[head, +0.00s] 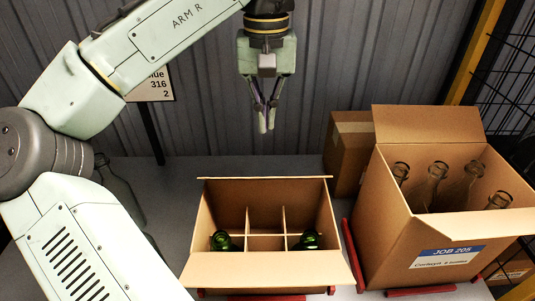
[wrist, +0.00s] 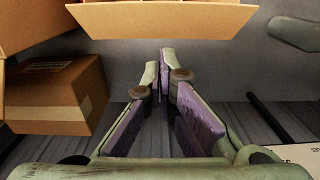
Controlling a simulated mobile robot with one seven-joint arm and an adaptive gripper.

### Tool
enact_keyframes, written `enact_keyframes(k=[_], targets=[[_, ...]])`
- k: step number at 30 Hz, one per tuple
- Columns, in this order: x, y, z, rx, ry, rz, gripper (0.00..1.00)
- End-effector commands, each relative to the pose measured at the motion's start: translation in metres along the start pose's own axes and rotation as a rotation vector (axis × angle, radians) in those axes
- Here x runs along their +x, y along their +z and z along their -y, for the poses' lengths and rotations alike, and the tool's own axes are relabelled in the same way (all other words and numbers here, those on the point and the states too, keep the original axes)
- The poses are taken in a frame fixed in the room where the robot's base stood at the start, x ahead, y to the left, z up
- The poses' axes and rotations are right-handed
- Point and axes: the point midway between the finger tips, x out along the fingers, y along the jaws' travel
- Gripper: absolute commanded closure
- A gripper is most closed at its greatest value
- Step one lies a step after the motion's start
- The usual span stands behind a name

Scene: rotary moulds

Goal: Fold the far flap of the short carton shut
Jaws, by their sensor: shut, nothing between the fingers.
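The short carton (head: 205,228) stands open at the middle of the table. Dividers and two green bottles (head: 307,240) show inside. Its near flap (head: 270,274) hangs outward toward me. Its far flap (head: 265,178) shows almost edge-on as a thin strip along the back rim. In the wrist view the far flap (wrist: 160,22) is a broad tan panel at the top, sticking outward. My gripper (head: 267,128) is shut and empty, pointing down above and behind the far flap, apart from it. Its fingertips show in the wrist view (wrist: 157,62), just below the flap's edge.
A tall carton (head: 400,240) labelled JOB 205 stands to the right with several clear bottles and a raised far flap. A closed box (head: 345,150) sits behind it. A sign (head: 155,88) and a clear bottle (head: 120,190) are at left. Red rails edge the cartons. A corrugated wall is behind.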

Motion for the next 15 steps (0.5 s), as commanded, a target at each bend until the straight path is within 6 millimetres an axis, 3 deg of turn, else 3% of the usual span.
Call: enact_keyframes(k=[6, 15], targets=[[0.044, 0.002, 0.000, 0.000, 0.000, -0.001, 1.00], [0.066, 0.026, 0.000, -0.002, 0.000, -0.002, 1.00]])
